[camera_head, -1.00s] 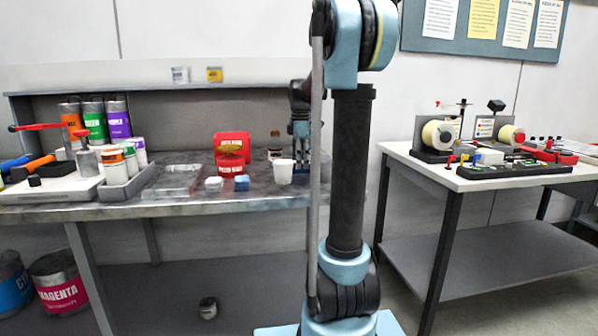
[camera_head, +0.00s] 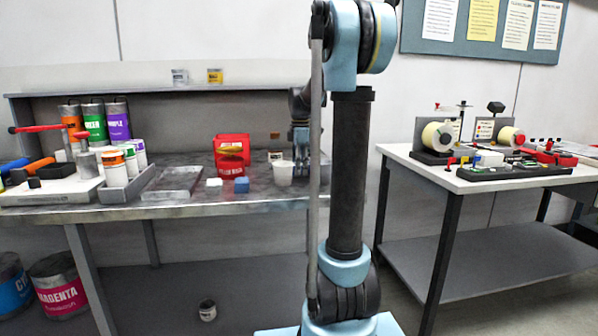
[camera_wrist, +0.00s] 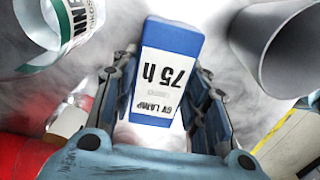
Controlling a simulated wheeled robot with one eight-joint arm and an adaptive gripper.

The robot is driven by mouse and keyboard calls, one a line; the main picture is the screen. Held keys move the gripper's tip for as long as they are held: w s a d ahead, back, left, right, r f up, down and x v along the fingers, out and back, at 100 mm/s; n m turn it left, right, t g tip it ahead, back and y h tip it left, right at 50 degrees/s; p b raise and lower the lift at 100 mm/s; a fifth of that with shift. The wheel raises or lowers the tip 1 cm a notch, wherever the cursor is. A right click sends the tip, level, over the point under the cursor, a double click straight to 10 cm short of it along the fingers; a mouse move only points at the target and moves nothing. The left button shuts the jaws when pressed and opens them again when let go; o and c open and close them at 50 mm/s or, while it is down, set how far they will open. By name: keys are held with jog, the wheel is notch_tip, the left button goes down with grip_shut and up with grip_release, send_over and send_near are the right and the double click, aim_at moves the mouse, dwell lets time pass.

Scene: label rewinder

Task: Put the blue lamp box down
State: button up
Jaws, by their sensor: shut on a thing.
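In the head view my gripper (camera_head: 301,160) is over the grey bench (camera_head: 110,214), right of the white cup. The box cannot be made out clearly there, as my arm and the small size hide it. I cannot tell whether the box touches the bench top.
A labelled can (camera_wrist: 65,25) is at upper left there.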

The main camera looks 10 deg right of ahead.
notch_tip(320, 180, up, 10)
jog(key=shift+a, duration=0.6)
jog(key=shift+a, duration=0.1)
dwell(0.3)
